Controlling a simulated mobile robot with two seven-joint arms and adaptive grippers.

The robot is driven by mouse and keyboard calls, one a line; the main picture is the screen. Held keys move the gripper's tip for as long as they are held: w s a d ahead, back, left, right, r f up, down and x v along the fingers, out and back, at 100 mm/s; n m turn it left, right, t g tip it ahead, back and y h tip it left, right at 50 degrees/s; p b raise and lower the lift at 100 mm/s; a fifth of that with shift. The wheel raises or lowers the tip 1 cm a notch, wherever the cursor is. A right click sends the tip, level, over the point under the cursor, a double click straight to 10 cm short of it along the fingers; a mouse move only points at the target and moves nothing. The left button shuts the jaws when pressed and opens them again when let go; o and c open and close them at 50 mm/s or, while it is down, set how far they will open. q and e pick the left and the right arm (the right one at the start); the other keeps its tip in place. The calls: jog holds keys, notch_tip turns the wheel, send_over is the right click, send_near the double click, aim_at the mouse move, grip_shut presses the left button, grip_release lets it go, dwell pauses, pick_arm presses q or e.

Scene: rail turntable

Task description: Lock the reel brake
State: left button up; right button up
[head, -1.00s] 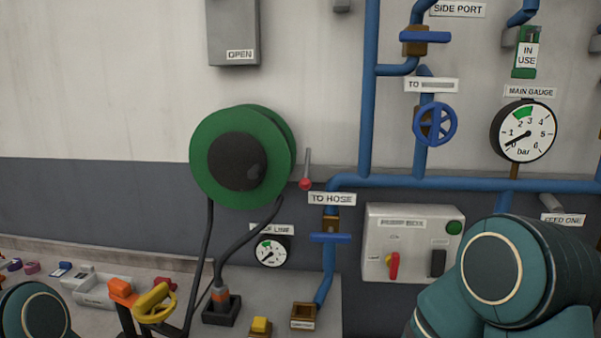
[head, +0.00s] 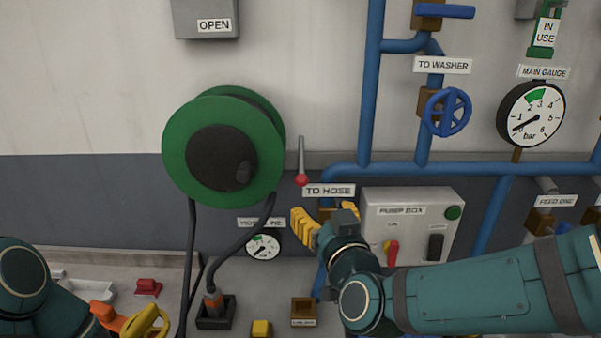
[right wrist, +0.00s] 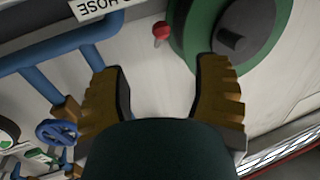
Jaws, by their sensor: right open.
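The green hose reel (head: 180,130) is on the wall, left of centre, with a dark hub. Just right of it is a thin grey lever with a red knob (head: 301,180) at its lower end, presumably the reel brake; the lever points down. My right gripper (head: 323,217) is open and empty, its yellow fingers below the knob and apart from it. In the right wrist view the red knob (right wrist: 161,30) lies beyond the gap between the fingers (right wrist: 160,80), beside the reel (right wrist: 188,45).
The "TO HOSE" label (head: 329,190) and blue pipes (head: 470,170) are close to the right gripper. The pump box (head: 412,197) is partly behind my right arm. A black hose (head: 192,250) hangs under the reel. Bare wall (head: 325,80) is above the lever.

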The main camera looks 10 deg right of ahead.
aim_at(304, 184)
jog(key=w+p, duration=0.1)
jog(key=w, duration=0.3)
jog(key=w+p, duration=0.1)
jog(key=w, duration=0.3)
jog(key=w+a+p, duration=0.1)
jog(key=w, duration=0.4)
grip_shut()
